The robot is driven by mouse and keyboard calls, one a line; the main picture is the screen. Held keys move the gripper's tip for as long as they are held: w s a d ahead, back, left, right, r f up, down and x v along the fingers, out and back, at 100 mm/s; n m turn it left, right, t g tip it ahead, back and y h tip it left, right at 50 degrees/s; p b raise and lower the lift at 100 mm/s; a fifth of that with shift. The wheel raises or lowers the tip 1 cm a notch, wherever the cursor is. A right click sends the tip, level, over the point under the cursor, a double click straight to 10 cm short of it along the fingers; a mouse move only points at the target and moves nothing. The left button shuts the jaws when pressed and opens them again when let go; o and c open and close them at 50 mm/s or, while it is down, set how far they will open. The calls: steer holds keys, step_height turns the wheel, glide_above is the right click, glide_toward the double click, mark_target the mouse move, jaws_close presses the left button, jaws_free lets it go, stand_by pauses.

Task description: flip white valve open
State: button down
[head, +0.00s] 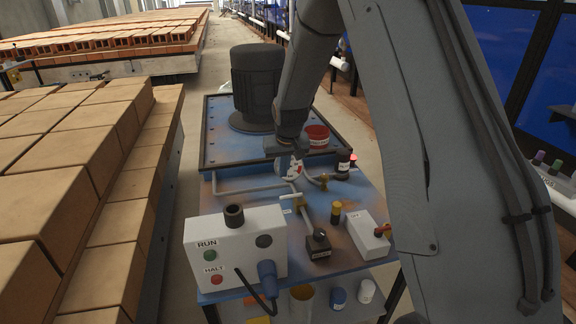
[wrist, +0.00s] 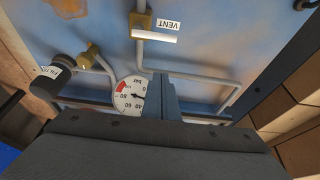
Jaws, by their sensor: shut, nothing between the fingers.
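The white valve handle (wrist: 155,37) sits on a brass valve body (wrist: 140,20) on a grey pipe, beside a VENT label. In the wrist view the handle lies roughly crosswise to the pipe. The same white handle (head: 290,196) shows small in the head view, on the blue bench top. My gripper (wrist: 160,80) is shut and empty, pointing down over the bench beside a round gauge (wrist: 129,96), apart from the handle. In the head view my gripper (head: 283,163) is behind the valve, and its fingertips are hard to make out.
A black FILTER cylinder (wrist: 52,75) and another brass fitting (wrist: 90,54) stand near the gauge. A RUN/HALT box (head: 235,248), a black knob (head: 318,244) and a white switch box (head: 369,235) stand in front. A dark motor (head: 256,85) and a red container (head: 317,135) are behind.

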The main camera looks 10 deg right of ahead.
steer(key=f, duration=0.2)
steer(key=s+f+p, duration=0.1)
steer(key=f, duration=0.1)
steer(key=s+f+p, duration=0.1)
steer(key=f, duration=0.1)
stand_by(0.3)
